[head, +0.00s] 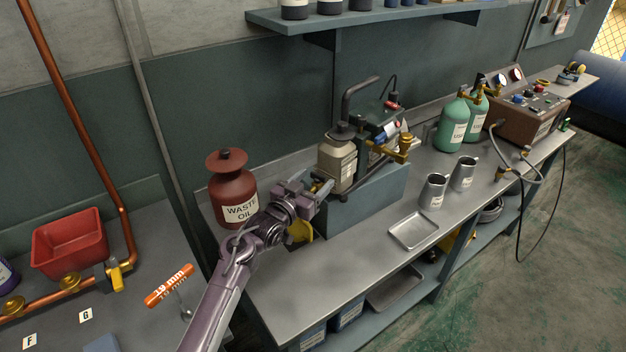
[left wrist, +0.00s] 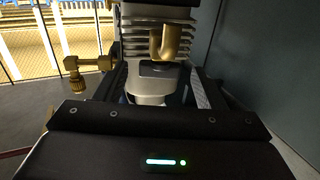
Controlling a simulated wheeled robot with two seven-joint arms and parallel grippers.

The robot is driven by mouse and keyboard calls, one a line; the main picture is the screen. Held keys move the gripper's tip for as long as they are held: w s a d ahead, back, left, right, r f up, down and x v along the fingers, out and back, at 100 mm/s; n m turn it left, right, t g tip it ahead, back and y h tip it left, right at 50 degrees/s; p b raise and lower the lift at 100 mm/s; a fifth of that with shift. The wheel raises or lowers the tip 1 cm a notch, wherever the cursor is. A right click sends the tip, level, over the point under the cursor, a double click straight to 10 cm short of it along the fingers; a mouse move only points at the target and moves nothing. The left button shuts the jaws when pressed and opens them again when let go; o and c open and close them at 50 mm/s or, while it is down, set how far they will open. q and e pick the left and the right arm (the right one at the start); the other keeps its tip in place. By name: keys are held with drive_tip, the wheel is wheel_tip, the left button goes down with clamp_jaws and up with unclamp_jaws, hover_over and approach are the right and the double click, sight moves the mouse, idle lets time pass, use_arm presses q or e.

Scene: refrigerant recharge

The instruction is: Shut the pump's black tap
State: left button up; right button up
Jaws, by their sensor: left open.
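The pump (head: 338,165) is a cream, labelled body with dark fittings on a blue-grey box (head: 365,200) on the steel bench. Its finned body (left wrist: 158,12) fills the top of the left wrist view, with a brass elbow (left wrist: 168,45) below and a brass side fitting (left wrist: 92,65) to the left. I cannot clearly pick out the black tap in either view. My left gripper (head: 322,187) is open, close against the pump's near left side. In the left wrist view a smooth grey part lies ahead of the gripper; contact cannot be told. My right gripper is not in view.
A red waste oil can (head: 232,190) stands left of the gripper. Two steel cups and a shallow tray (head: 413,231) lie right of the pump. Green cylinders (head: 454,122) and a brown gauge box (head: 530,120) stand farther right.

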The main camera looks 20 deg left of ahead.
use_arm(q)
drive_tip(key=c, duration=1)
drive_tip(key=shift+w+a+f+m+g+h+b, duration=0.1)
drive_tip(key=shift+m+g+h+b, duration=0.1)
drive_tip(key=shift+m+h+b, duration=0.25)
drive_tip(key=shift+w+a+f+m+g+h+b, duration=0.1)
drive_tip(key=shift+m+g+h+b, duration=0.15)
drive_tip(key=shift+h, duration=0.4)
drive_tip(key=shift+r+m+h, duration=0.15)
drive_tip(key=shift+m+h, duration=0.25)
drive_tip(key=shift+h, duration=0.1)
drive_tip(key=shift+s, duration=0.1)
drive_tip(key=o, duration=1)
